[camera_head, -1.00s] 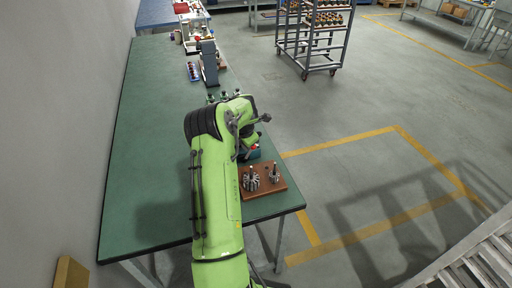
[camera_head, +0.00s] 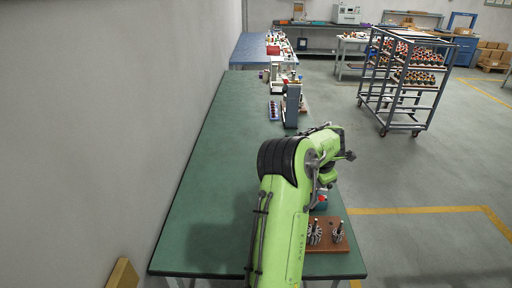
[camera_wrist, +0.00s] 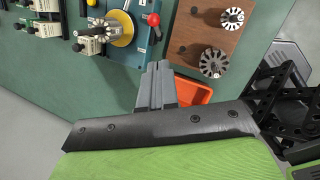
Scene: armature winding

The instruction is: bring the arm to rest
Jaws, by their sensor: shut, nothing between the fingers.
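My gripper (camera_wrist: 157,86) shows in the wrist view with its grey fingers together, and nothing is between them. It hangs above the green bench (camera_wrist: 95,88), apart from the things on it. My green arm (camera_head: 285,235) reaches over the right part of the bench (camera_head: 215,165) in the head view, bent at the elbow. The gripper's tips are hidden there behind the arm.
A brown board (camera_wrist: 193,38) holds two slotted armatures. Left of it are a teal fixture (camera_wrist: 143,18) with a red knob and several small white-topped units. An orange bin (camera_wrist: 192,91) lies partly behind the fingers. A wheeled rack (camera_head: 402,85) stands beyond the bench.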

